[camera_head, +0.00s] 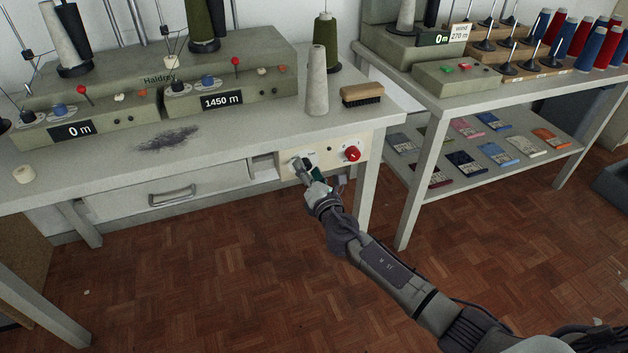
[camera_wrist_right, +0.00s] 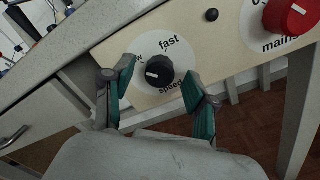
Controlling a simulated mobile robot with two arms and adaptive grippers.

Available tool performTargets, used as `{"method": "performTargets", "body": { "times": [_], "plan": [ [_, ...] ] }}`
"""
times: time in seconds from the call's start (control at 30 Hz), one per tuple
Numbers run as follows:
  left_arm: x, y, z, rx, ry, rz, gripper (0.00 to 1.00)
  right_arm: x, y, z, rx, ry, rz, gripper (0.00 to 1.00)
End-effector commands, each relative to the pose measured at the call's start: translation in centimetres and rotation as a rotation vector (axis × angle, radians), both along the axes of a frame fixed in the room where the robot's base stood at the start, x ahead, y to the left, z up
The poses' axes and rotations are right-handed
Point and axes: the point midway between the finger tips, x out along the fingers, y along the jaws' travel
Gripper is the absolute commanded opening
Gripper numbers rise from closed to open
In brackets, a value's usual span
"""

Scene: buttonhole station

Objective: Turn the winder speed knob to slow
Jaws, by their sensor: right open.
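The winder speed knob (camera_wrist_right: 158,72) is a small black round knob with a white mark, on a white dial in the right wrist view. Its mark points left. "fast" shows above it and "speed" below right; the label at upper left is mostly hidden by a finger, with only its end showing. My right gripper (camera_wrist_right: 158,92) is open, its two green-padded fingers on either side of the knob with visible gaps. In the head view the right gripper (camera_head: 305,172) is at the cream panel (camera_head: 327,155) and largely hides the knob. My left gripper is not in view.
A red mains knob (camera_head: 352,153) sits to the right on the same panel, with a small black button (camera_wrist_right: 211,15) between. A drawer (camera_head: 175,190) is to the left. A thread cone (camera_head: 317,85) and a brush (camera_head: 362,95) stand on the table above.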

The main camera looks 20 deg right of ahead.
Motion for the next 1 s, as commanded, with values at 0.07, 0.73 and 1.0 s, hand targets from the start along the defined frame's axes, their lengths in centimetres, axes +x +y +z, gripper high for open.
{"method": "performTargets", "body": {
  "times": [0.07,0.73,1.0],
  "plan": [
    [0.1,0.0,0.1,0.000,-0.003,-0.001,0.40,-1.0,-0.1,-0.2,0.000,0.001,0.000,0.58],
    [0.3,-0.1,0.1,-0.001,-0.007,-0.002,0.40,-11.5,-0.4,-0.4,-0.001,0.003,0.000,0.58],
    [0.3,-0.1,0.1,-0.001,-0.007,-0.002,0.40,-11.6,-0.4,-0.4,-0.001,0.002,-0.001,0.58]
  ]
}}
